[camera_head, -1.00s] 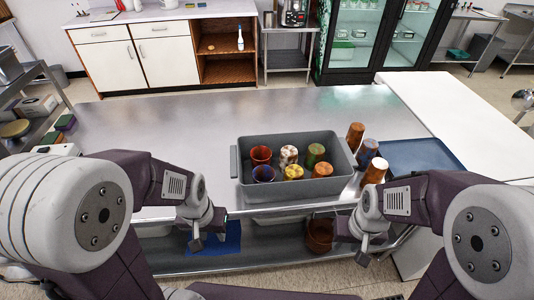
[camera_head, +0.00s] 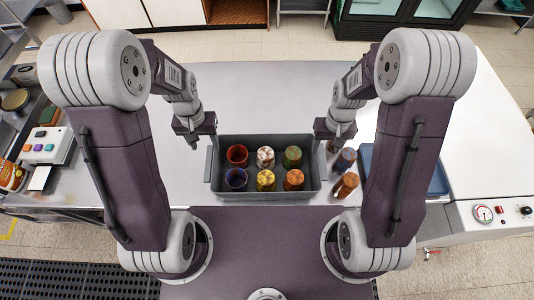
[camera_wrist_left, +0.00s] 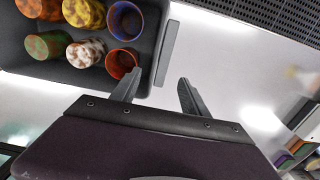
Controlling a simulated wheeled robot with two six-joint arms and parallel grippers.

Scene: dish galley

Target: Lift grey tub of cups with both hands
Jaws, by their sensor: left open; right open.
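The grey tub (camera_head: 267,140) stands on the steel counter and holds several cups in two rows. They include a red cup (camera_head: 237,155), a white and brown cup (camera_head: 265,157), a green cup (camera_head: 292,157), a purple-blue cup (camera_head: 236,179) and a yellow cup (camera_head: 266,180). My left gripper (camera_head: 204,144) is open and empty at the tub's left end. In the left wrist view its open fingers (camera_wrist_left: 157,92) are near the tub's end handle (camera_wrist_left: 168,52), apart from it. My right gripper (camera_head: 334,148) is open by the tub's right end; its fingertips are partly hidden.
Orange-brown cups (camera_head: 346,184) and a dark cup (camera_head: 345,160) stand just right of the tub. A blue tray (camera_head: 437,180) lies further right. A button box (camera_head: 47,146) is at the left. The counter (camera_head: 255,95) behind the tub is clear.

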